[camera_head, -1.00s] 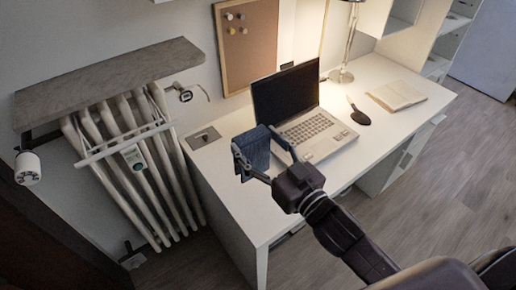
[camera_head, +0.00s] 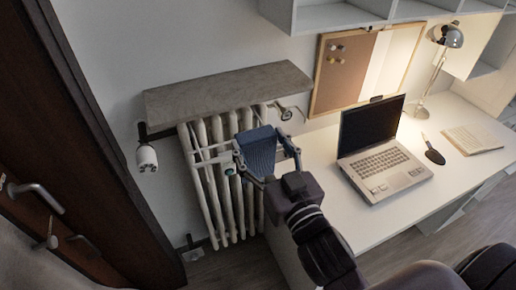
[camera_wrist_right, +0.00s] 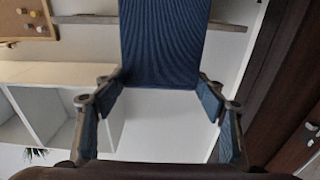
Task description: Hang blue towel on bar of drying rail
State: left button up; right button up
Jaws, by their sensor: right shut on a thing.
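The blue towel (camera_head: 258,150) is held up by my right gripper (camera_head: 268,166), which is shut on it. It hangs as a narrow flat piece in front of the radiator. The white drying rail (camera_head: 208,161) is on the front of the radiator; its right part is hidden behind the towel and gripper. The towel overlaps the rail in the head view, but I cannot tell whether they touch. In the right wrist view the towel (camera_wrist_right: 165,45) extends upward from between the gripper's fingers (camera_wrist_right: 160,88). My left gripper is not in view.
A grey stone shelf (camera_head: 228,93) juts out above the white radiator (camera_head: 222,205). A valve knob (camera_head: 146,158) sticks out at left. The white desk (camera_head: 345,213) with an open laptop (camera_head: 385,165) stands at right. A dark door (camera_head: 85,160) is at left.

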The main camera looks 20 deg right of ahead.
aim_at(253, 133)
jog(key=shift+w+d+f+b, duration=0.1)
jog(key=shift+w+b, duration=0.2)
jog(key=shift+w, duration=0.05)
jog(key=shift+w+b, duration=0.6)
jog(key=shift+w, duration=0.05)
jog(key=shift+w+a, duration=0.2)
jog(key=shift+w, duration=0.1)
jog(key=shift+w+r, duration=0.2)
jog(key=shift+w, duration=0.65)
jog(key=shift+w+r, duration=0.1)
jog(key=shift+w, duration=1.4)
jog(key=w+f+b, duration=0.4)
jog(key=f+b, duration=0.7)
jog(key=f, duration=0.3)
jog(key=shift+a+f, duration=0.15)
jog(key=shift+f, duration=0.15)
jog(key=shift+s+f, duration=0.1)
jog(key=shift+f, duration=0.05)
